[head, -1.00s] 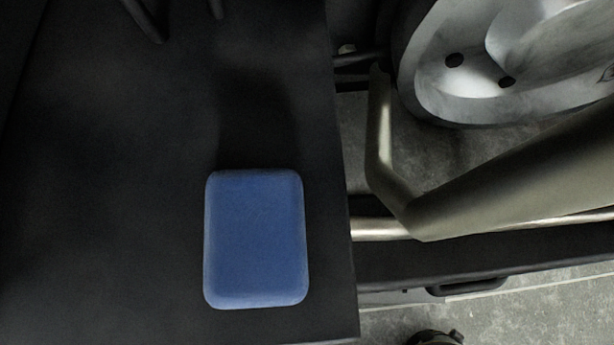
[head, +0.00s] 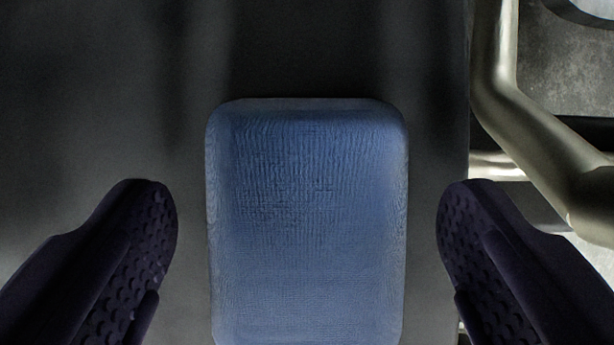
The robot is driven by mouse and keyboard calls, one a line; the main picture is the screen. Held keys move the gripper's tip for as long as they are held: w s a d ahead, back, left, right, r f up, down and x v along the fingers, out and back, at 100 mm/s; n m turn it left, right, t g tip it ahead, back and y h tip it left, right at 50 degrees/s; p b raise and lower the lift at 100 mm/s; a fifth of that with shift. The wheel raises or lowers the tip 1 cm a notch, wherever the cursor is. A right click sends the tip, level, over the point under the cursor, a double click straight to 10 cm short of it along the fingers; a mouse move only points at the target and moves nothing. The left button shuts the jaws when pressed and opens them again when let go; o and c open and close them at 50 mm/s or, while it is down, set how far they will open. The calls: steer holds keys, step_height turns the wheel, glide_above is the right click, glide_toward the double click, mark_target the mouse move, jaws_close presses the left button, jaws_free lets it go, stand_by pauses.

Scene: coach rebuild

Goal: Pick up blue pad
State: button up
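The blue pad (head: 308,210) is a rounded rectangular block with a ribbed fabric look. It lies on a dark flat surface (head: 90,90) in the middle of the head view, its lower end near or past the bottom edge of the picture. My gripper (head: 307,215) is open, with one dark studded finger to the left of the pad and one to the right. A gap shows between each finger and the pad's side, so neither appears to touch it.
The dark surface ends at a right edge (head: 468,120), close to my right finger. Beyond it a bent, pale metal tube (head: 525,125) runs down the right side, with grey floor (head: 570,60) below. The surface left of the pad is clear.

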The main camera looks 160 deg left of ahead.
mark_target(306, 278)
steer(key=c, duration=1)
steer(key=shift+o, duration=0.2)
step_height(306, 278, up, 10)
steer(key=p, duration=0.6)
